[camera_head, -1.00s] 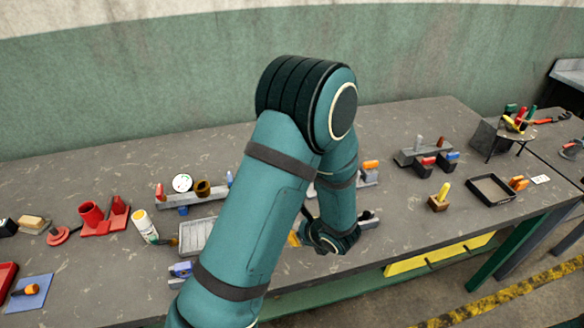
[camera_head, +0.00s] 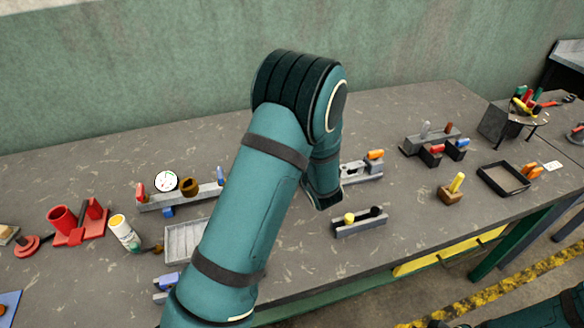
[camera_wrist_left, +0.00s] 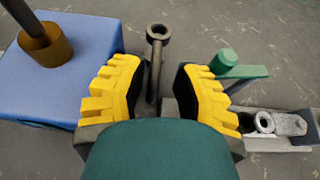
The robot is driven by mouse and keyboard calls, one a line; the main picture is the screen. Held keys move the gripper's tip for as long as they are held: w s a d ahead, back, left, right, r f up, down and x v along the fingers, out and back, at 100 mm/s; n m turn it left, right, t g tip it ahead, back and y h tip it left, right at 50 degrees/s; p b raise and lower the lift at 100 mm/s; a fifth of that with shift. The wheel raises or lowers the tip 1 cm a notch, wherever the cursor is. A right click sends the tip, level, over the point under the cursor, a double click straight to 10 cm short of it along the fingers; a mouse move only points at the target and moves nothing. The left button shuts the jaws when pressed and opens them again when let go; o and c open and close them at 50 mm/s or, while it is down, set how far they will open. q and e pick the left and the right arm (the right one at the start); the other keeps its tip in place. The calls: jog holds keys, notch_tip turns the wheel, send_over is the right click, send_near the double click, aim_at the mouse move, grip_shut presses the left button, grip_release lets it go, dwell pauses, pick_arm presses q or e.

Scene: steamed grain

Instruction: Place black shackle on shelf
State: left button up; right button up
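I cannot pick out a black shackle with certainty. A small grey rack (camera_head: 360,228) at the front of the bench bears a yellow knob and a black piece (camera_head: 376,211). My left gripper (camera_wrist_left: 160,88) has its yellow fingers apart; in the head view it is hidden behind my arm. A dark rod with a ring end (camera_wrist_left: 158,34) shows between and beyond the fingers, with gaps on both sides. At the right of the wrist view a grey holder (camera_wrist_left: 285,143) carries a silver ring and a dark curved piece. Only a dark part at the bottom edge hints at my right gripper (camera_head: 440,323).
The head view shows a grey tray (camera_head: 182,240), red holder (camera_head: 75,238) and black tray (camera_head: 503,188).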

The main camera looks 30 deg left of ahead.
pick_arm(q)
jog(key=shift+s+b+x, duration=0.25)
jog(key=shift+b+x, duration=0.05)
jog(key=shift+x, duration=2.8)
jog(key=shift+a+f, duration=0.1)
jog(key=shift+f, duration=0.05)
grip_shut()
